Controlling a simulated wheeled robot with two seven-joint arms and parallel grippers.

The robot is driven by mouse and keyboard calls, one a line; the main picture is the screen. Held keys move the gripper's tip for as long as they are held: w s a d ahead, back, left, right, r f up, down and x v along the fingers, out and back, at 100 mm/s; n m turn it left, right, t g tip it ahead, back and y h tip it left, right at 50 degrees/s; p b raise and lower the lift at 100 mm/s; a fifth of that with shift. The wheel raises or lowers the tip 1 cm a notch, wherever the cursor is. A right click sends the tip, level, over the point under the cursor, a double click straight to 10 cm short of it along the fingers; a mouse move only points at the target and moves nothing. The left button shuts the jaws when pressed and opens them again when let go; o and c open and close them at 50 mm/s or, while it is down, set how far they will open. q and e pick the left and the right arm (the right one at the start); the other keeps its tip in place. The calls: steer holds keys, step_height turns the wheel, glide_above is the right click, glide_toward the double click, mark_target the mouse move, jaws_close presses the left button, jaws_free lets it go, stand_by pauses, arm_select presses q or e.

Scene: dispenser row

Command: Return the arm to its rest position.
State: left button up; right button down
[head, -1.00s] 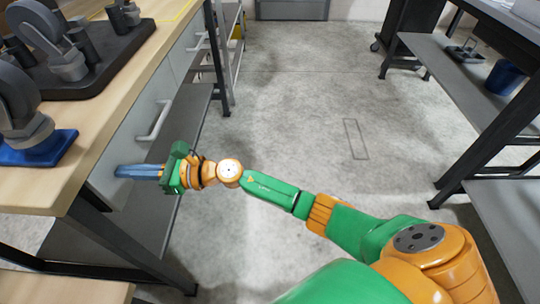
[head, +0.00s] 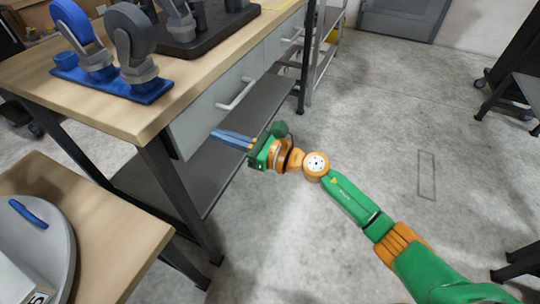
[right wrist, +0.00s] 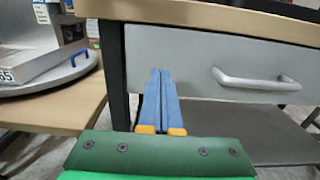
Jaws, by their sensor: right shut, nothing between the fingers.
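My right arm, green and orange, reaches in from the lower right of the head view. Its right gripper (head: 232,138) has long blue fingers that lie together with nothing between them. The fingers point left, near the grey drawer front of the workbench and below the bench top. In the right wrist view the closed fingers (right wrist: 161,98) point ahead at the drawer front, left of its handle. I cannot tell whether the fingertips touch the drawer. My left gripper is not in view.
A drawer handle (head: 237,94) sticks out beside the gripper. A lower table (head: 115,230) with a round grey plate (head: 62,245) stands at lower left. The concrete floor (head: 380,120) is open to the right.

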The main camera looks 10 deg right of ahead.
steer(key=b+v, duration=0.1)
steer(key=v, duration=0.7)
steer(key=w+d+f+m+t+h, duration=0.4)
steer(key=d+f+m+h, duration=0.3)
steer(key=f+m, duration=0.7)
steer(key=s+d+f+m+g+h, duration=0.1)
steer(key=s+d+f+m+h, duration=0.25)
steer(key=f+m, duration=0.35)
steer(key=s+d+f+m+g+h, duration=0.1)
steer(key=s+d+f+m+h, duration=0.1)
steer(key=d+f+m, duration=0.35)
steer(key=s+f+m+g+h, duration=0.2)
steer(key=s+f+m+g, duration=0.2)
steer(key=s+f+m, duration=0.65)
steer(key=s+a+f+m+g+p, duration=0.1)
steer(key=s+f+m+g, duration=0.35)
steer(key=s, duration=0.85)
steer(key=s+a+f+m+g, duration=0.1)
steer(key=s+f+m+g, duration=0.4)
steer(key=s, duration=0.7)
step_height(320, 180, up, 16)
steer(key=n+t+p, duration=0.1)
steer(key=t+p, duration=0.1)
steer(key=p, duration=1.4)
steer(key=shift+w+d+f+n, duration=0.2)
steer(key=shift+w+d+n, duration=0.1)
steer(key=shift+w+n, duration=0.1)
steer(key=shift+h, duration=0.25)
